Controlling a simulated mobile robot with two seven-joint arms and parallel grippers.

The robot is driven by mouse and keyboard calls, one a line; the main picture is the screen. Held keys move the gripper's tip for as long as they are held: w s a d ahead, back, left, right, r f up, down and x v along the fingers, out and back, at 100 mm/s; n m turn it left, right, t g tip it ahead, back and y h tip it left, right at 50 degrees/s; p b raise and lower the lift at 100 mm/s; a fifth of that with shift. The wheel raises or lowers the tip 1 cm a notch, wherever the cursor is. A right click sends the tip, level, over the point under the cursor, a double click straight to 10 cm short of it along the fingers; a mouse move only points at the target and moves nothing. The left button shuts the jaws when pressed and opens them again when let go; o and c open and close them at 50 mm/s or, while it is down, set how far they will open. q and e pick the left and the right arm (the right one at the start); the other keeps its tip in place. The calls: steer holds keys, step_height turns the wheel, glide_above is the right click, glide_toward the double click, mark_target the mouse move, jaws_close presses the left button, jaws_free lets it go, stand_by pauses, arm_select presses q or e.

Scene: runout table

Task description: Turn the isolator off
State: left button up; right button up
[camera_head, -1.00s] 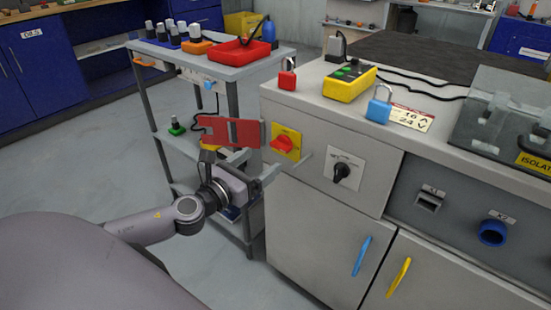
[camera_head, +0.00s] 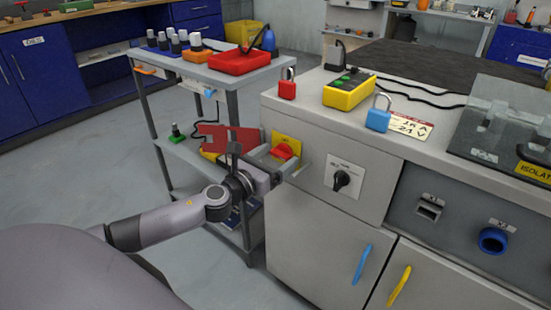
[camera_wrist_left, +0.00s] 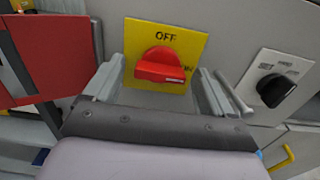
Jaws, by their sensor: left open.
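The isolator is a red rotary handle (camera_head: 284,150) on a yellow plate on the grey cabinet front. In the left wrist view the red handle (camera_wrist_left: 160,68) lies nearly level, its right end by the partly hidden ON mark; OFF is printed above it. My left gripper (camera_head: 279,158) is open. Its two fingers, also in the left wrist view (camera_wrist_left: 160,75), stand on either side of the handle, over the yellow plate's lower part. I see no clear contact with the handle. My right gripper is in neither view.
A red panel (camera_head: 240,137) stands left of the yellow plate, partly behind my gripper. A black rotary knob (camera_head: 341,180) is to the right. A red padlock (camera_head: 287,87), a blue padlock (camera_head: 379,117) and a yellow button box (camera_head: 349,90) are on the cabinet top. A grey trolley (camera_head: 225,73) stands left.

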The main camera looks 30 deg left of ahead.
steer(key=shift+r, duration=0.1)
arm_select(q)
steer(key=c, duration=0.8)
steer(key=shift+c, duration=1.3)
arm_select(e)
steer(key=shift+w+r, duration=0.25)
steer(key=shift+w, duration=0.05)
